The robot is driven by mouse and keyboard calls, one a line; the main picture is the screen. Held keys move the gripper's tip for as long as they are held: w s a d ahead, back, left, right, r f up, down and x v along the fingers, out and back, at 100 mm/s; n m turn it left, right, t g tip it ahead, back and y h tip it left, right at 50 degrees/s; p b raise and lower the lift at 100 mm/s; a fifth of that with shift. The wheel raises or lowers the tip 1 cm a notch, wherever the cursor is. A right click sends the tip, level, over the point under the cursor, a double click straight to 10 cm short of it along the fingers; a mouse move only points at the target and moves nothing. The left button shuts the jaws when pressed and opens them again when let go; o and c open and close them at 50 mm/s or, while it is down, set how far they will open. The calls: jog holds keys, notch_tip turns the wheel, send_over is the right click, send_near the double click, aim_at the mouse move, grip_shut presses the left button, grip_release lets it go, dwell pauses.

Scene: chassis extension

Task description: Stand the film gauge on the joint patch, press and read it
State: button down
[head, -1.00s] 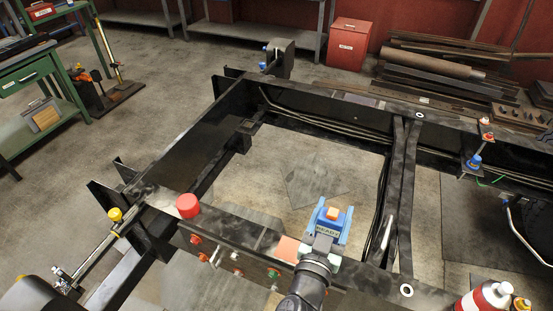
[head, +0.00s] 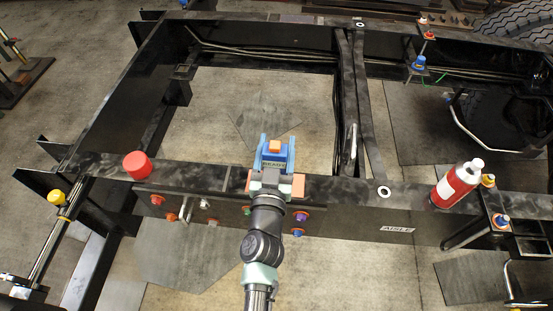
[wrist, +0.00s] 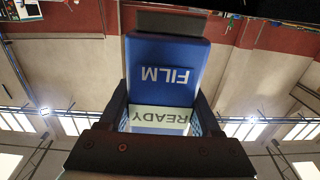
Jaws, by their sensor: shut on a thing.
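My gripper (head: 273,178) is shut on the film gauge (head: 275,157), a blue block with an orange top button and a display reading READY. The gauge also shows in the wrist view (wrist: 168,65), its FILM label upside down, between the two dark fingers. The salmon-coloured joint patch (head: 298,186) lies on top of the near black chassis rail. My gripper and the gauge are in front of or above the patch and hide most of it. I cannot tell whether the gauge touches it.
A red cap (head: 137,165) sits on the rail to the left. A red-and-white spray can (head: 458,185) stands on it to the right. Coloured fittings (head: 301,216) line the rail's near face. A cross member (head: 350,110) runs behind, right of the open frame bay.

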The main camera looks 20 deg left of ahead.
aim_at(277, 155)
jog(key=shift+f+b, duration=1.45)
jog(key=shift+f, duration=0.2)
jog(key=shift+f, duration=0.1)
jog(key=shift+c, duration=0.4)
grip_release()
